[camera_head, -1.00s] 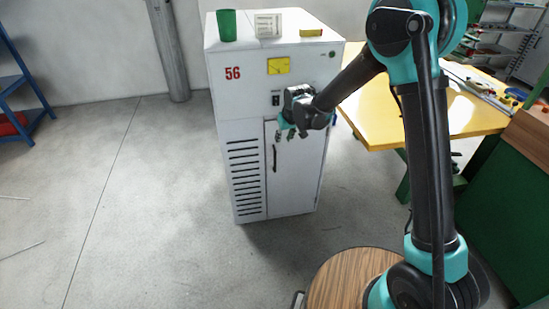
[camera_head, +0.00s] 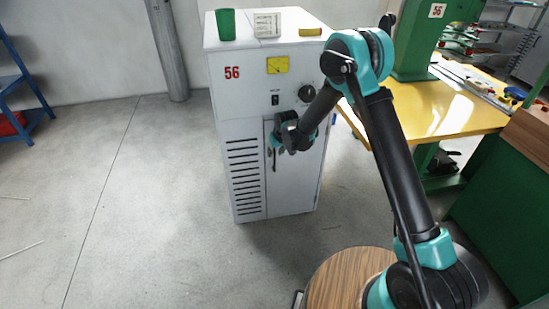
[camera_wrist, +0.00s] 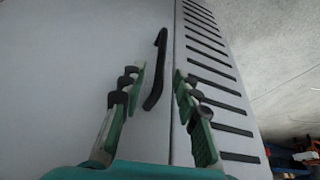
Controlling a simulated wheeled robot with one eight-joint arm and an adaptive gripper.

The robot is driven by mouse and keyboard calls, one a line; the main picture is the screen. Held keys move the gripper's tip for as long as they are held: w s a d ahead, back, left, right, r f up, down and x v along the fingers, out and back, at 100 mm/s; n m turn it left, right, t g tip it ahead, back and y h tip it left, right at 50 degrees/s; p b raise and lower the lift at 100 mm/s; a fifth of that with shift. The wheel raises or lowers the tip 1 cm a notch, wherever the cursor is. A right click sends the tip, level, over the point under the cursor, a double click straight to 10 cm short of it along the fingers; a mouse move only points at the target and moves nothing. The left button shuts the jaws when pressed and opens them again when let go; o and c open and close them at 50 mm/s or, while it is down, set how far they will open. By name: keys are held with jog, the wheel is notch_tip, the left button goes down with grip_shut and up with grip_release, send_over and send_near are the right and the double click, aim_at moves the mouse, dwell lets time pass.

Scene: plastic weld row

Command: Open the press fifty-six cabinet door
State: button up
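The white cabinet (camera_head: 245,110) bears a red 56 on its upper front. Its door (camera_head: 301,175) is the lower right panel and looks closed; in the wrist view the door (camera_wrist: 75,55) lies left of the seam. The black door handle (camera_wrist: 156,72) is a slim bar beside the seam; in the head view my gripper hides its upper part. My gripper (camera_head: 276,158) is at the handle's height in front of the door. In the wrist view my gripper (camera_wrist: 159,75) is open, with the handle between its fingers in the picture. Contact is not visible.
A green cup (camera_head: 226,24), a small panel (camera_head: 267,24) and a yellow block (camera_head: 310,32) sit on the cabinet top. A yellow-topped table (camera_head: 440,105) with a green press (camera_head: 420,45) stands to the right. A round wooden stool (camera_head: 340,280) is near me.

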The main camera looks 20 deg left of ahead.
jog(key=shift+x, duration=2.15)
jog(key=shift+c, duration=0.6)
grip_shut()
